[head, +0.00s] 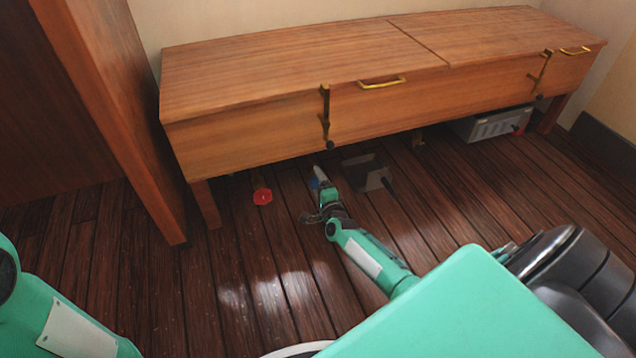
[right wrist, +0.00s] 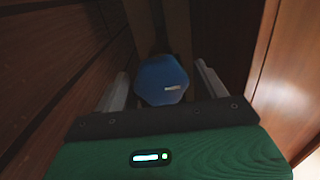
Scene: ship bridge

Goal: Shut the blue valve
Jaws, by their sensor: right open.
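The blue valve (right wrist: 161,80) has a rounded, hexagon-like knob with a small pale mark on its face. In the right wrist view it sits between the two open fingers of my right gripper (right wrist: 160,72), with a gap to each finger. In the head view my right gripper (head: 320,180) reaches low to the front edge of the wooden bench.
A red valve (head: 263,196) stands low, left of my right gripper. The wooden bench (head: 250,80) overhangs this area. A dark grey box-like thing (head: 367,173) lies just to the right. A grey unit (head: 492,124) sits under the bench's right end. A wooden panel (head: 105,90) stands at left.

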